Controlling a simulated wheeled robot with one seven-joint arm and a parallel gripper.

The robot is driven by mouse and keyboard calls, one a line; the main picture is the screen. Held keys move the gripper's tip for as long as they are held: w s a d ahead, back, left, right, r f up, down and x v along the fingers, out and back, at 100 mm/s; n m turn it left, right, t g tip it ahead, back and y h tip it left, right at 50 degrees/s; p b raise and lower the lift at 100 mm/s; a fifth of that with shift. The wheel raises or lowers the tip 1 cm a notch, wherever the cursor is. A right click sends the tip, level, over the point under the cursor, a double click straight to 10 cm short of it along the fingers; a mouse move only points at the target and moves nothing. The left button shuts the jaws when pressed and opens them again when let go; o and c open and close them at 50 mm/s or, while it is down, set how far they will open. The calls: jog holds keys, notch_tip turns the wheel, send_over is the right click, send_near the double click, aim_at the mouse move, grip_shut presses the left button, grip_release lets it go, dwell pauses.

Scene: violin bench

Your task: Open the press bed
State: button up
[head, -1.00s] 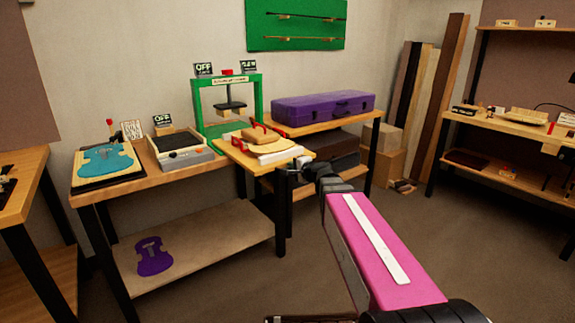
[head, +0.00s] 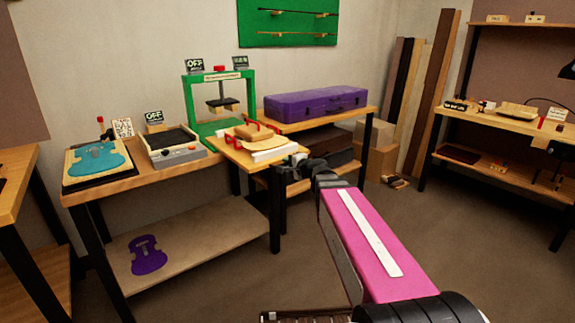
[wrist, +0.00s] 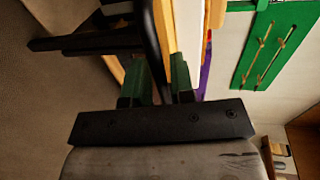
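The press is a green frame (head: 190,105) with a dark platen (head: 222,103), at the back of the left bench. Its wooden bed (head: 232,153) sticks out in front of the frame, over the bench's front edge. A tan wooden piece (head: 262,141) with red clamps lies on it, beside a white strip (head: 270,156). My gripper (head: 285,172) is at the bed's front right corner, partly hidden by my wrist. In the wrist view my gripper's fingers (wrist: 157,88) are apart, with a dark bar and a wooden edge near them. Contact with the bed cannot be told.
A purple case (head: 315,103) lies on the table right of the press. A grey box (head: 182,156) and a blue violin-shaped piece (head: 97,160) are on the bench to the left. Tall planks lean at the back. The floor (head: 440,230) on the right is clear.

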jog(key=v, duration=0.7)
jog(key=shift+f, duration=0.1)
jog(key=s+f+n+g+h, duration=0.2)
jog(key=s+f+n+g, duration=0.2)
jog(key=f, duration=0.5)
jog(key=s+f+n+g+h, duration=0.1)
jog(key=s+f+n+g, duration=0.25)
jog(key=f, duration=0.45)
jog(key=s+d+f+n+g+h, duration=0.3)
jog(key=s+d+f+g+h, duration=0.2)
jog(key=s+d+f, duration=0.3)
jog(key=shift+s+d+f+n+h, duration=0.3)
jog(key=shift+s+f+n+h, duration=0.1)
jog(key=shift+f, duration=0.6)
